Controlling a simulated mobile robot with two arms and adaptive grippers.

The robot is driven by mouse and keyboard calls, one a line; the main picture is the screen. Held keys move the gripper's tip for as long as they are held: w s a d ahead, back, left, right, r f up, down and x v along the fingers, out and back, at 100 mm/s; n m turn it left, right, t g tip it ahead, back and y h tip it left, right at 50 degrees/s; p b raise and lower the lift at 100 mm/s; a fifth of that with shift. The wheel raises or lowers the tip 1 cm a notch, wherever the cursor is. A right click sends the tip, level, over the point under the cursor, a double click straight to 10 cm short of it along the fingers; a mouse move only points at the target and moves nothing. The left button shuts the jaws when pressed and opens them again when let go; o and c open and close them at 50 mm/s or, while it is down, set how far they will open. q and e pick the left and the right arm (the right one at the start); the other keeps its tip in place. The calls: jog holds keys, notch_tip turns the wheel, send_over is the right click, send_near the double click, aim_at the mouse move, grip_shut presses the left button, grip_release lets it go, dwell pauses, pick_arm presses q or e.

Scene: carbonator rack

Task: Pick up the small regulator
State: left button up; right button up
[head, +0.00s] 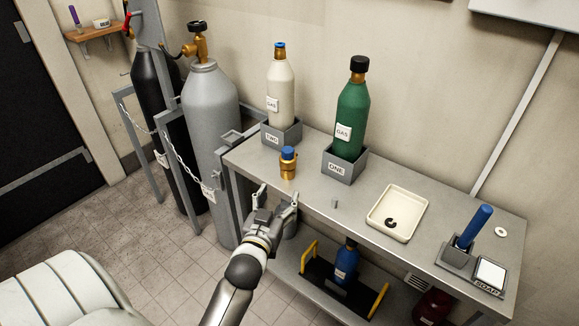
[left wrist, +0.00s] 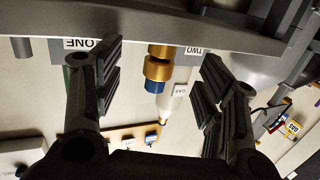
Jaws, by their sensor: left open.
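The small regulator (head: 288,163) is a brass piece with a blue cap. It stands upright on the grey metal bench (head: 318,200) near its front left edge, in front of the box marked TWO. In the left wrist view, which looks upside down, the regulator (left wrist: 157,72) shows between the two dark fingers, with clear space on both sides. My left gripper (head: 278,194) is open and empty at the bench's front edge, just short of the regulator and apparently not touching it. My right gripper is not in view.
A cream bottle (head: 280,93) and a green bottle (head: 351,118) stand in grey boxes behind. A cream tray (head: 410,207) holds a dark ring. Grey (head: 209,110) and black (head: 158,90) cylinders stand left of the bench. A blue bottle (head: 346,262) sits on the lower shelf.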

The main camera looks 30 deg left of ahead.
aim_at(286, 169)
pick_arm(q)
jog(key=shift+w+a+r+t+y, duration=0.15)
jog(key=shift+w+a+r+t, duration=0.15)
jog(key=shift+r, duration=0.3)
jog(key=shift+w+a+r+t+y, duration=0.2)
jog(key=shift+w+a+r, duration=0.15)
jog(key=shift+r, duration=0.25)
jog(key=x, duration=0.4)
jog(key=shift+w+f, duration=0.15)
jog(key=shift+w, duration=0.05)
jog(key=shift+w+a, duration=0.1)
jog(key=shift+w, duration=0.35)
jog(key=shift+x, duration=2.2)
jog(key=shift+r, duration=0.2)
jog(key=c, duration=1.3)
